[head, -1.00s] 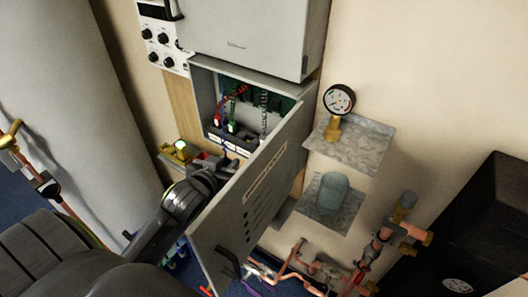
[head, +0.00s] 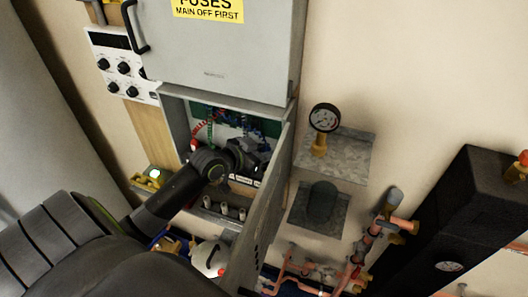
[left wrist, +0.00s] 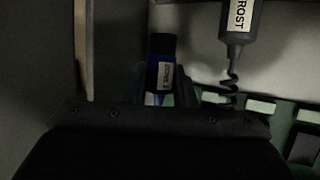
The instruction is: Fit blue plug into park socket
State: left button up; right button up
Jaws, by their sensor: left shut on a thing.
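The blue plug (left wrist: 160,72) shows in the left wrist view, with a black end and a white label I cannot read clearly. It sits between the fingers of my left gripper (left wrist: 165,88), which is shut on it. In the head view my left gripper (head: 258,158) is inside the open grey box, low and to the right. The wrist of my arm hides much of the box's inside and the plug. I cannot make out the park socket. My right gripper is out of view.
A grey plug (left wrist: 238,22) with a coiled cord and a label ending "ROST" is close to the right of the blue plug. The box door (head: 262,215) stands open to the right of my arm. A red coiled cord (head: 198,132) hangs inside the box.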

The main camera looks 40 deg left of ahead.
pick_arm(q)
jog(key=shift+d+f+b, duration=0.1)
jog(key=shift+f+b, duration=0.35)
jog(key=shift+f, duration=0.2)
jog(key=shift+f+b, duration=0.6)
jog(key=shift+b, duration=0.05)
jog(key=shift+f, duration=0.2)
jog(key=shift+f+b, duration=0.75)
jog(key=shift+f, duration=0.3)
jog(key=o, duration=1)
jog(key=shift+o, duration=0.2)
jog(key=shift+s+r, duration=0.1)
